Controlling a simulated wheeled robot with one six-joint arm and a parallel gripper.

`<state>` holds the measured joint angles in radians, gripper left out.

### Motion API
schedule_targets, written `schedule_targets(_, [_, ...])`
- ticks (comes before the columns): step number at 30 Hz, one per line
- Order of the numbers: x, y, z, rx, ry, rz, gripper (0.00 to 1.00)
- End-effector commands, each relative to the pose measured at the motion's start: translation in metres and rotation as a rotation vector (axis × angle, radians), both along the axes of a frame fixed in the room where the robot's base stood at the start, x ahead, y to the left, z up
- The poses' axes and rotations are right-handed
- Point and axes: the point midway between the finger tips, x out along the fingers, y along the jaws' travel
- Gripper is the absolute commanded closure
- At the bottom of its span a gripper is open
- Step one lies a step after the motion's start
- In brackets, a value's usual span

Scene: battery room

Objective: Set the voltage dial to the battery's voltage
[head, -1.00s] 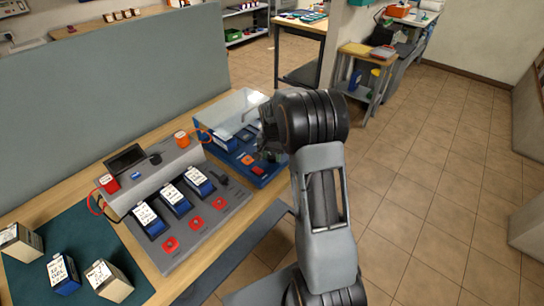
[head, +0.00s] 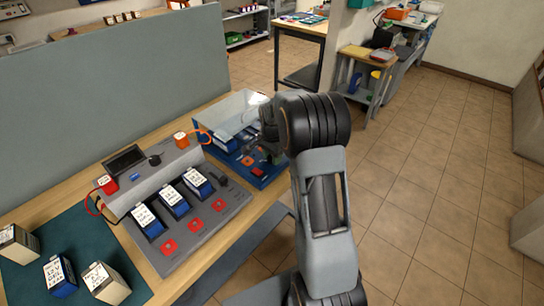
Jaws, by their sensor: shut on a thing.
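My gripper (head: 269,152) points down at the front right part of a blue charging unit (head: 264,182). It is shut, low over the unit's panel beside a red button (head: 257,171) and an orange part (head: 248,160). My wrist and the fingers hide what is between the jaws; it appears to be the voltage dial, whose marks and setting I cannot see. A blue-and-white battery (head: 226,145) lies in the unit under a clear, raised cover (head: 236,112). Its label is too small to read.
A grey console (head: 215,222) left of the unit holds several batteries, red buttons, a black knob (head: 154,159) and a dark display (head: 125,160). More batteries stand on a green mat (head: 75,235). A grey partition (head: 110,95) runs behind the bench. The floor at right is clear.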

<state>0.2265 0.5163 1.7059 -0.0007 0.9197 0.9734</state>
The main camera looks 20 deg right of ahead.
Motion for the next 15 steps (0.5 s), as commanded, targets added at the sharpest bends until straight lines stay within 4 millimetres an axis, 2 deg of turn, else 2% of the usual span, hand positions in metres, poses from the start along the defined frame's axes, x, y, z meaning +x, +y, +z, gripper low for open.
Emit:
schedule_targets(10, [0.0005, -0.0002, 0.0009, 0.000, -0.003, -0.004, 0.84])
schedule_targets(11, [0.0005, -0.0002, 0.0009, 0.000, -0.003, -0.004, 0.58])
schedule_targets(15, [0.0004, -0.0002, 0.0007, 0.001, -0.002, -0.003, 0.45])
